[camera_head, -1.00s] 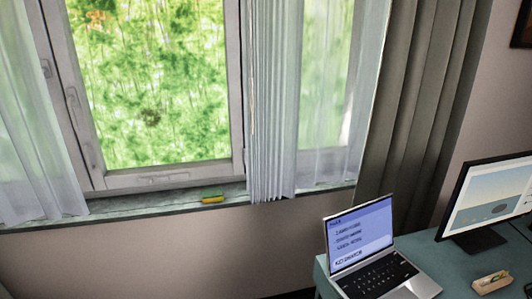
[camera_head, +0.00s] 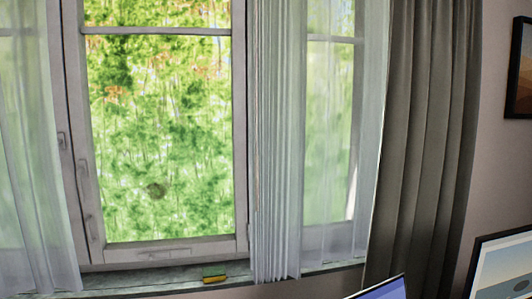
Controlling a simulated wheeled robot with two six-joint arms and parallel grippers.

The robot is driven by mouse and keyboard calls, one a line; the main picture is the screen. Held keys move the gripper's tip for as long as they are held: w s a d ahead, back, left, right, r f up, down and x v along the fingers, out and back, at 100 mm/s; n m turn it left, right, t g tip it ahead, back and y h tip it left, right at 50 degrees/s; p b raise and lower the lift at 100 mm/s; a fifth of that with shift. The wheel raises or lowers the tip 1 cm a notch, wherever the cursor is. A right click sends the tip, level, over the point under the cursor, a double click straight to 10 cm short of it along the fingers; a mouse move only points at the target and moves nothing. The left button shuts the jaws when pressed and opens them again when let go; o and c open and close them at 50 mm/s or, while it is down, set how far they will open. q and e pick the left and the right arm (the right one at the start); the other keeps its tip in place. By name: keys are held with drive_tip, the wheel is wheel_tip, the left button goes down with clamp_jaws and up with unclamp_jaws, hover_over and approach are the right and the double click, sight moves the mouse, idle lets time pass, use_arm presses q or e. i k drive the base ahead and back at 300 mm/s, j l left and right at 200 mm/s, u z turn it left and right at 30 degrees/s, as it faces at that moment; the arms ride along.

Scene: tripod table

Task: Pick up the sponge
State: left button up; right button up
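A small sponge (camera_head: 214,274), green on top and yellow below, lies on the windowsill (camera_head: 150,281) in the head view. It sits below the window frame, to the left of the gathered white curtain. Neither of my grippers shows in the head view.
A white sheer curtain (camera_head: 277,150) hangs right of the sponge and reaches the sill. Another sheer curtain (camera_head: 40,160) hangs at the left. The sill around the sponge looks clear.

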sight(214, 274)
drive_tip(key=i+j+z, duration=0.45)
drive_tip(key=i+j, duration=0.35)
drive_tip(key=i, duration=0.1)
